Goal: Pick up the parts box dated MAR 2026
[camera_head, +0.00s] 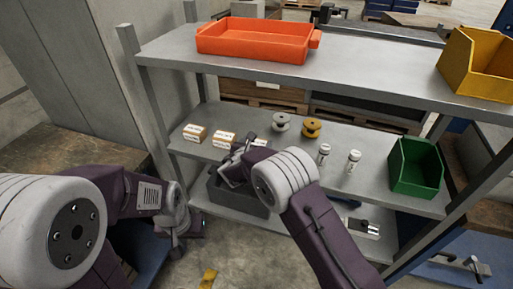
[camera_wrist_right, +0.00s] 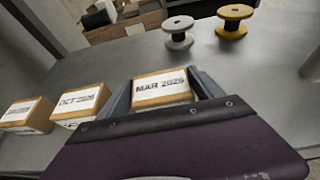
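The parts box labelled MAR 2026 (camera_wrist_right: 162,87) is a small brown carton with a white top label. In the right wrist view it sits between the two fingers of my right gripper (camera_wrist_right: 163,82), with a finger close on each side. The fingers look spread, with a narrow gap at the box's sides; firm contact cannot be made out. In the head view my right gripper (camera_head: 236,165) is over the middle shelf and mostly covers this box. My left gripper (camera_head: 178,236) hangs low in front of the rack, away from the boxes; its fingers are unclear.
A box labelled OCT (camera_wrist_right: 80,103) and another carton (camera_wrist_right: 27,115) stand left of it on the middle shelf (camera_head: 330,172). Grey (camera_head: 281,122) and yellow (camera_head: 312,128) spools stand behind. White bottles and a green bin (camera_head: 415,168) are right. The upper shelf (camera_head: 370,68) overhangs.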

